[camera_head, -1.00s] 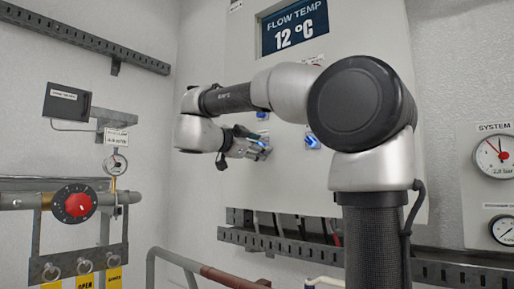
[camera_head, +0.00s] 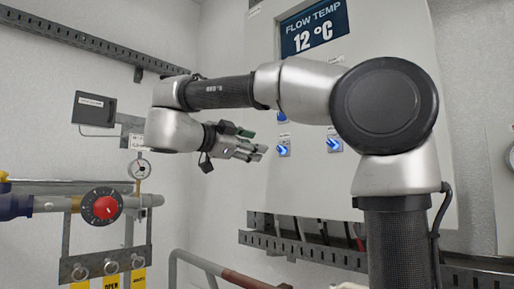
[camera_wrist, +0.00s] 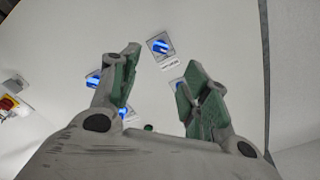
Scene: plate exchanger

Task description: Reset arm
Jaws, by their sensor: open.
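My gripper (camera_head: 258,152) is in front of the control panel (camera_head: 380,75), at the end of my bent arm, pointing right towards the panel. In the wrist view my gripper (camera_wrist: 160,85) has its two green-padded fingers spread apart with nothing between them. Several blue knobs sit on the panel: one knob (camera_head: 283,150) just right of the fingertips, another knob (camera_head: 334,145) further right. The gap between the fingertips and the nearer knob looks small, and the fingers do not grip it. A blue knob (camera_wrist: 160,46) also shows beyond the fingers in the wrist view.
A display (camera_head: 314,28) reads FLOW TEMP 12 °C. At left are a pipe with a red-centred dial (camera_head: 102,206), a small gauge (camera_head: 139,168) and a dark box (camera_head: 94,110). A perforated tray (camera_head: 300,249) runs below the panel; a railing (camera_head: 215,270) stands in front.

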